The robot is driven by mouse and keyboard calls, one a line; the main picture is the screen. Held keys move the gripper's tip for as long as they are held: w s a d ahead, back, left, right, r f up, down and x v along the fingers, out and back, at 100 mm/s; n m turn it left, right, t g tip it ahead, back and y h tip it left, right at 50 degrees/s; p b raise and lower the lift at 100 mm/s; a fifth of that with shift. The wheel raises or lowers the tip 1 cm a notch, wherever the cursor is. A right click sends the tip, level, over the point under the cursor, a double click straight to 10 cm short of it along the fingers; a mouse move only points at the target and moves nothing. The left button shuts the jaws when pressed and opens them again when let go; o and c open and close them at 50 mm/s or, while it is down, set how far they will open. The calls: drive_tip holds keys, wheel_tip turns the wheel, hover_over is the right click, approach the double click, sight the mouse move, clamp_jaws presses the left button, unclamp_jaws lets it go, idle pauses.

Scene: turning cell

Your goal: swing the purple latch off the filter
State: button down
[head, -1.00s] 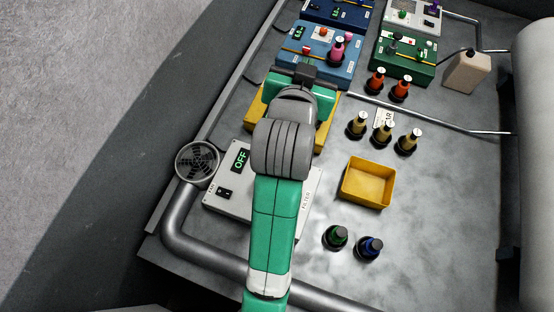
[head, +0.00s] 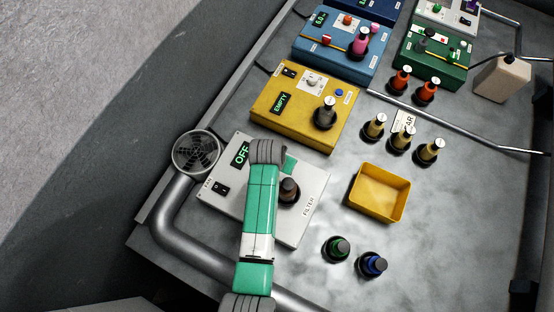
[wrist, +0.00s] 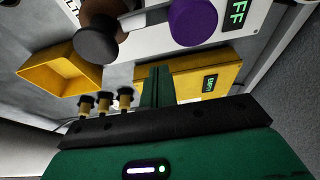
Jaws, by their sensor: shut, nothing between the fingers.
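The white filter unit (head: 285,230) lies at lower centre in the head view, with an OFF display and a FILTER label. A dark brown, round-capped filter piece (head: 289,187) stands on it, partly behind my arm. In the wrist view the dark filter cap (wrist: 97,40) is at upper left. The round purple latch knob (wrist: 194,22) is to its right, and a pale bar shows between them. The latch is hidden by my arm in the head view. My gripper (wrist: 156,74) is shut and empty, apart from the knob in the wrist picture.
A yellow unit (head: 265,122) with an EMPTY display and a grey-capped bottle is behind. A yellow bin (head: 362,208) and several capped bottles stand to the right. A fan (head: 196,152) and a thick pipe (head: 165,225) border the left side.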

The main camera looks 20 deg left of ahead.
drive_tip(key=s+f+p, duration=0.1)
drive_tip(key=s+f, duration=0.1)
drive_tip(key=f, duration=0.1)
drive_tip(key=shift+s+f, duration=0.15)
drive_tip(key=shift+s, duration=0.25)
drive_tip(key=shift+d, duration=0.1)
